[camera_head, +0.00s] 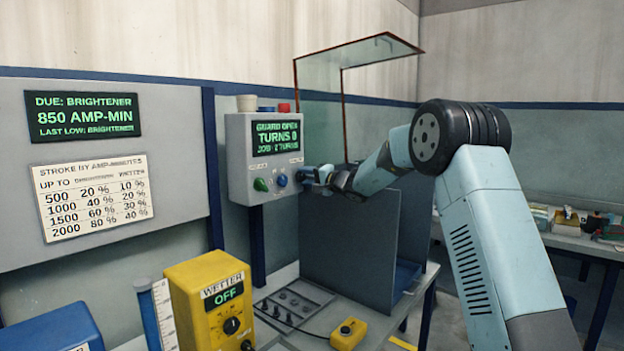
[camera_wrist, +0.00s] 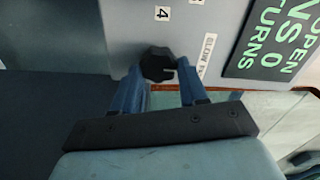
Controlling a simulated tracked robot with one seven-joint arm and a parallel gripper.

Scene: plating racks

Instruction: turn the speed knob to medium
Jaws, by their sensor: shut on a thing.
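The speed knob (camera_wrist: 157,64) is a black knob on the grey control box (camera_head: 238,182), seen in the wrist view between my fingertips. My gripper (camera_wrist: 160,72) is shut on it, one blue finger on each side. In the head view my gripper (camera_head: 312,177) reaches the right part of the box's front and hides the knob. A "4" mark (camera_wrist: 162,13) and a partly hidden label (camera_wrist: 207,55) sit near the knob. I cannot tell clearly which setting it points to.
A green knob (camera_head: 260,184) and a blue knob (camera_head: 281,180) sit left of my gripper. The box display (camera_head: 276,138) reads guard open, turns 0. A clear guard (camera_head: 320,105) stands raised behind. A yellow wetter box (camera_head: 208,310) and grey panels (camera_head: 352,245) stand below.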

